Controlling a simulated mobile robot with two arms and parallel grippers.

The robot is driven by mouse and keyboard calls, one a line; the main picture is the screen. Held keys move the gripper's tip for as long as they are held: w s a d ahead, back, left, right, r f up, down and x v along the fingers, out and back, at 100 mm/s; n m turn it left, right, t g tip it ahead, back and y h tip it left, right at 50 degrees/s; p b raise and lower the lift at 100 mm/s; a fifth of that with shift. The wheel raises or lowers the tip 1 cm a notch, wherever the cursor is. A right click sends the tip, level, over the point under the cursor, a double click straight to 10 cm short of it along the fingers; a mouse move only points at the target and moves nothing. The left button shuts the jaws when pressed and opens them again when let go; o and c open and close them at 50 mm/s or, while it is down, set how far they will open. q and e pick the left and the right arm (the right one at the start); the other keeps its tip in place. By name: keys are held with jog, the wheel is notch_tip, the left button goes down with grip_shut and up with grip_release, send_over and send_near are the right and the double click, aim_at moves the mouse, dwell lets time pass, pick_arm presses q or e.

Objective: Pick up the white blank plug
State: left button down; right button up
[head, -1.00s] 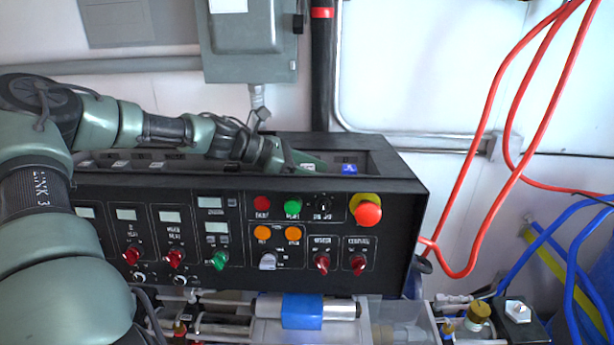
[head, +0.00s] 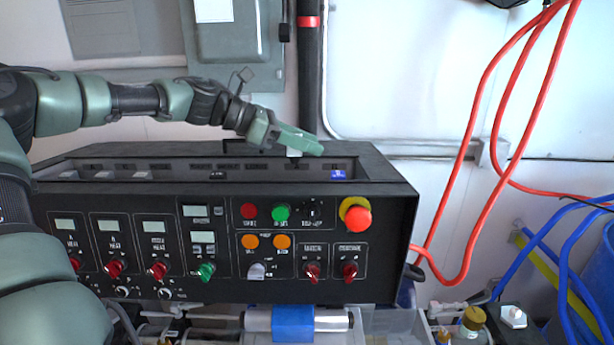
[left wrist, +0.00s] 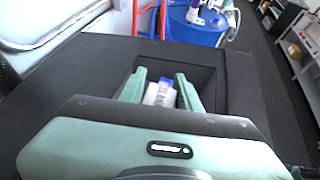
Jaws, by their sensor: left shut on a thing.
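My left gripper (head: 308,144) is shut on the white blank plug (head: 293,152), which shows just under its fingers in the head view. In the left wrist view the plug (left wrist: 158,95) sits between the two green fingers (left wrist: 160,86). The gripper is above the long recess (head: 262,168) in the top of the black control console (head: 385,188). A blue piece (head: 338,174) lies in the recess to the right of the gripper. My right gripper is in neither view.
Several white pieces, one of them here (head: 141,174), lie in the recess to the left. A grey wall box (head: 232,45) and a black vertical pipe (head: 309,80) stand behind. Red hoses (head: 480,150) hang at the right.

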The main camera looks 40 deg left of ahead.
pick_arm(q)
notch_tip(320, 180, up, 24)
jog(key=p, duration=0.3)
jog(key=shift+r+p, duration=0.2)
jog(key=shift+p, duration=0.2)
jog(key=shift+f, duration=0.1)
